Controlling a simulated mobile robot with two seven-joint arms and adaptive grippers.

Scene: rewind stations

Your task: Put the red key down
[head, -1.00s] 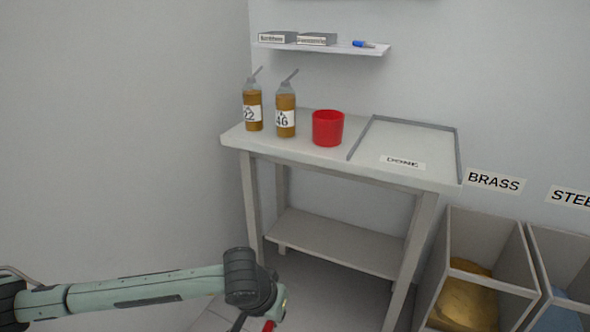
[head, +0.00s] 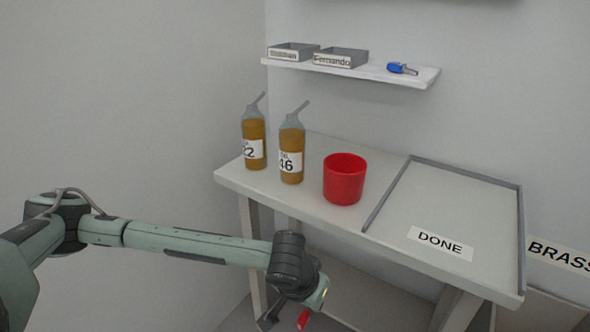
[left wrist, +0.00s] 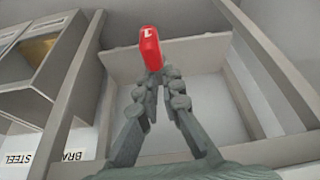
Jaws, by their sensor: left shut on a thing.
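The red key (head: 304,319) is at the lower edge of the head view, held by my left gripper (head: 285,320), in front of the table and below its top. In the left wrist view the red key (left wrist: 151,47) shows a white mark and sits between the fingertips of my left gripper (left wrist: 156,76), which is shut on it. The part of the key between the fingers is hidden. My right gripper is in neither view.
The table (head: 300,208) holds two amber bottles (head: 253,140) (head: 291,150), a red cup (head: 344,180) and a framed area labelled DONE (head: 440,243). Above is a shelf (head: 400,76) with two grey trays (head: 293,52) (head: 340,57) and a blue-handled item (head: 402,68). The framed area is clear.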

